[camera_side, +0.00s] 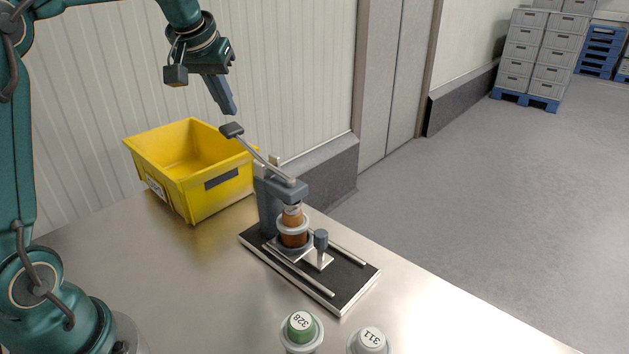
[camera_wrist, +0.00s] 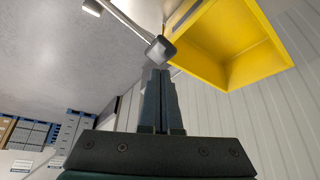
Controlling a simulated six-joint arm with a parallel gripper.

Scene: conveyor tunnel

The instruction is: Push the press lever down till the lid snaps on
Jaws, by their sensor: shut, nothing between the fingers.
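The press (camera_side: 268,208) stands on a black base with two rails on the steel table. Its lever (camera_side: 262,158) slants up to the left and ends in a dark grip (camera_side: 231,130). The lever also shows in the wrist view (camera_wrist: 124,19), with its grip (camera_wrist: 160,48) just beyond my fingertips. An orange-brown jar (camera_side: 293,232) with a pale lid on it stands upright under the press head. My gripper (camera_side: 232,112) is shut and empty, just above the lever grip. In the wrist view my gripper (camera_wrist: 161,72) points at the grip; I cannot tell whether they touch.
A yellow bin (camera_side: 205,207) stands behind and left of the press. Two lidded jars, marked 328 (camera_side: 301,328) and 311 (camera_side: 370,343), stand at the table's front. A slide with an upright knob (camera_side: 321,240) sits before the jar. The table's left part is clear.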

